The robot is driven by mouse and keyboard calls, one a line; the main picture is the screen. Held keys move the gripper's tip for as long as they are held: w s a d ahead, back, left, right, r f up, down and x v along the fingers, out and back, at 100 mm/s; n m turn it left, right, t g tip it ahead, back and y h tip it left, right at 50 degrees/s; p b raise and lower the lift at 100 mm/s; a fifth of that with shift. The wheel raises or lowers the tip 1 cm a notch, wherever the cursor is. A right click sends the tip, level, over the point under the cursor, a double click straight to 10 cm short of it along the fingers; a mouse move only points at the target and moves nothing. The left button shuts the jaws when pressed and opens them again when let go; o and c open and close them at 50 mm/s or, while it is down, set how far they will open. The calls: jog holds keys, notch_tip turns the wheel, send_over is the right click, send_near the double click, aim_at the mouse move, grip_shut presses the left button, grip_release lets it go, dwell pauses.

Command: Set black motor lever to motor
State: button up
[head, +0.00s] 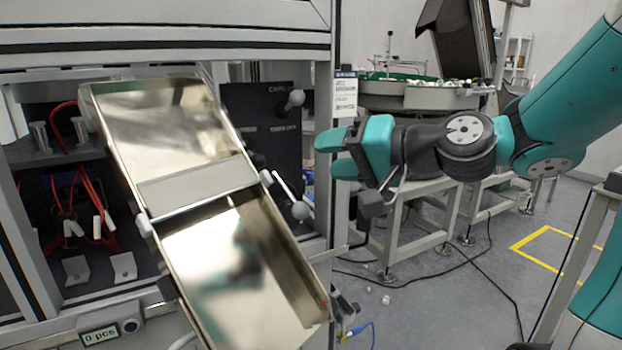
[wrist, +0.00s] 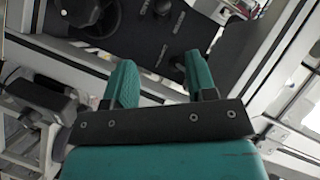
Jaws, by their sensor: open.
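A black panel (head: 262,112) with small white print, too small to read surely, is mounted in the machine behind the metal chute. An upper round grey knob (head: 295,98) and a lower lever ending in a grey knob (head: 301,210) stand out from it. I cannot tell which is the motor lever. My gripper (head: 328,155) is to the right of the panel, pointing left, with its teal fingers apart and nothing between them. In the wrist view, my gripper (wrist: 160,72) faces the dark panel (wrist: 150,42). A large dark knob (wrist: 82,10) shows at upper left, apart from the fingers.
A shiny metal chute (head: 195,185) slopes across the front of the machine and covers part of the panel. Red cables (head: 90,195) hang in the open bay at left. A machine post (head: 342,150) stands close to my fingers. A feeder bowl table (head: 420,95) stands behind.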

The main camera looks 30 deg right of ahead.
jog(key=s+a+r+n+g+h+p, duration=0.1)
jog(key=s+a+r+n+g+p, duration=0.2)
jog(key=p, duration=0.6)
jog(key=s+a+r+n+g+h+p, duration=0.1)
jog(key=s+a+r+n+g+p, duration=0.2)
jog(key=s+a+n+g+p, duration=0.5)
jog(key=shift+s+a+r+g+p, duration=0.15)
jog(key=shift+s+a+g+p, duration=0.5)
jog(key=shift+s, duration=1.45)
jog(key=shift+a, duration=0.15)
